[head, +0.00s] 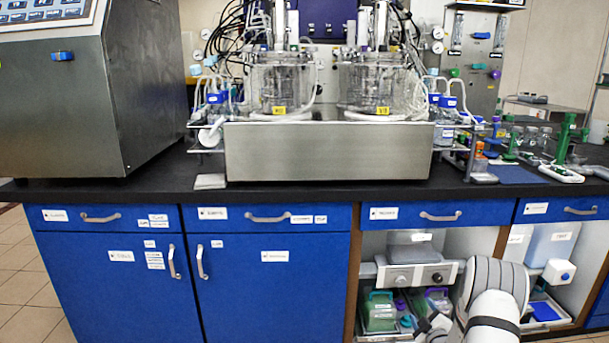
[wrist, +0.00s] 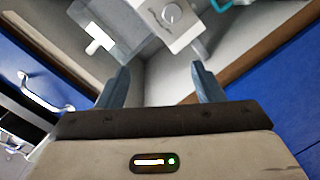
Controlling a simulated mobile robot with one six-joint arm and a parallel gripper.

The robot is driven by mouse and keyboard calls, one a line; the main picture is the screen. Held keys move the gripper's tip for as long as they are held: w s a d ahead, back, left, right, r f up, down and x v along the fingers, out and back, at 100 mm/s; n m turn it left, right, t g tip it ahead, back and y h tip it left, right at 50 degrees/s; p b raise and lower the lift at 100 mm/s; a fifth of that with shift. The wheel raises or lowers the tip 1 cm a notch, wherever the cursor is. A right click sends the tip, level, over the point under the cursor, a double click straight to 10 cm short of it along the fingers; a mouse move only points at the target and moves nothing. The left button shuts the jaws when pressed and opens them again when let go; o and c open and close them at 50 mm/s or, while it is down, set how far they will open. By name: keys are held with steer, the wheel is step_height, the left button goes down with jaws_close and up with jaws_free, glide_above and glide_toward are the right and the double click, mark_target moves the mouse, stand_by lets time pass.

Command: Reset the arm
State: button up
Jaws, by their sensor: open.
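My gripper (wrist: 160,88) shows in the wrist view with its two blue-grey fingers spread apart and nothing between them. It points into the open lower cabinet, towards a white box with a round knob (wrist: 172,14). In the head view my arm reaches down at the lower right, in front of the open cabinet. The fingertips cannot be made out there.
The twin glass bioreactors (head: 283,82) (head: 378,82) stand behind a steel panel (head: 328,151) on the black bench (head: 90,193). Blue cabinet doors (head: 115,285) are shut at the left. The open cabinet holds a knobbed unit (head: 415,275) and a green container (head: 379,312). A wood-edged divider (head: 354,285) borders it.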

steer(key=s+a+r+m+g+h+p, duration=0.1)
steer(key=s+a+r+m+g+p, duration=0.2)
steer(key=r, duration=0.8)
steer(key=s+a+r+m+g+p, duration=0.1)
steer(key=s+a+r+p, duration=0.2)
steer(key=r+p, duration=0.55)
steer(key=s+a+r+m+g+h+p, duration=0.1)
steer(key=s+a+r+m+g+p, duration=0.15)
steer(key=r, duration=1.05)
steer(key=s+a+r+m+g+p, duration=0.1)
steer(key=s+a+r+g+p, duration=0.1)
steer(key=s+a+r+p, duration=0.2)
steer(key=s+a+r+m+g+y+p, duration=0.1)
steer(key=s+a+r+m+g+p, duration=0.1)
steer(key=s+r, duration=0.7)
steer(key=s+a+r+m+g+y+p, duration=0.1)
steer(key=s+a+r+g+p, duration=0.2)
steer(key=s, duration=1.6)
steer(key=a+r+p, duration=0.3)
steer(key=a+r, duration=0.1)
steer(key=shift+a+r, duration=0.2)
steer(key=shift+r, duration=0.15)
steer(key=shift+w+m, duration=0.1)
steer(key=shift+m, duration=0.15)
